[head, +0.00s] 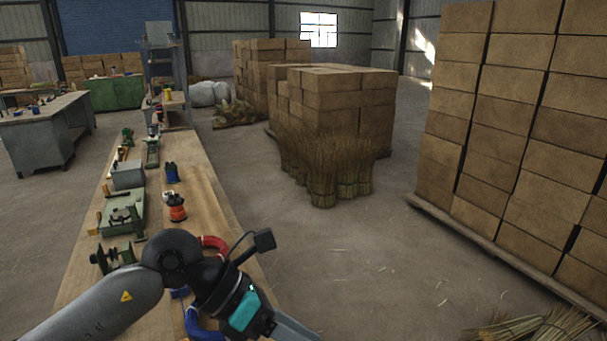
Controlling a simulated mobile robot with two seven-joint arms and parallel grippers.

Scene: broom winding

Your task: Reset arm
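My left arm comes in from the lower left and reaches over the near end of the long wooden workbench (209,183). My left gripper (294,328) is at the bottom edge, to the right of the bench's near end. Its fingertips are cut off by the frame, so I cannot tell whether it is open or shut, and I see nothing held in it. My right arm and gripper are out of view.
Green machines (122,213), an orange-black item (177,208) and a blue item (172,173) stand on the bench. A curved red piece (216,243) is partly hidden by my arm. Straw bundles (323,175), stacked boxes (335,88) and a tall pallet stack (511,130) flank open floor.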

